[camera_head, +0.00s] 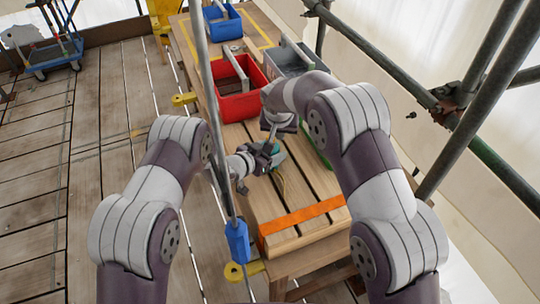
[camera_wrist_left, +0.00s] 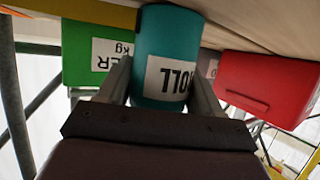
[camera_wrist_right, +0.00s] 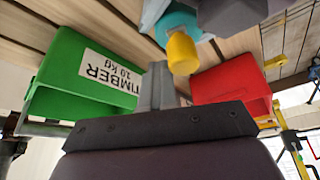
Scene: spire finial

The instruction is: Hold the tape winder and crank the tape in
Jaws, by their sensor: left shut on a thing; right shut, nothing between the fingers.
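The tape winder is a teal drum (camera_wrist_left: 165,55) with a white label, and it fills the middle of the left wrist view. My left gripper (camera_wrist_left: 160,85) is shut on it, one finger on each side. In the head view the winder (camera_head: 277,157) is a small teal patch above the slatted bench, partly hidden by my left gripper (camera_head: 265,155). In the right wrist view a yellow knob (camera_wrist_right: 182,54) sticks out from the teal part. My right gripper (camera_wrist_right: 157,72) is shut and empty, with its fingertips close beside the knob; I cannot tell if they touch.
A red bin (camera_head: 240,105), a grey bin (camera_head: 290,62) and a blue bin (camera_head: 222,22) stand farther back on the bench. A green bin (camera_wrist_right: 65,75) is mostly hidden behind my right arm in the head view. An orange strip (camera_head: 302,215) crosses the bench's near end. Scaffold poles (camera_head: 470,85) stand at right.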

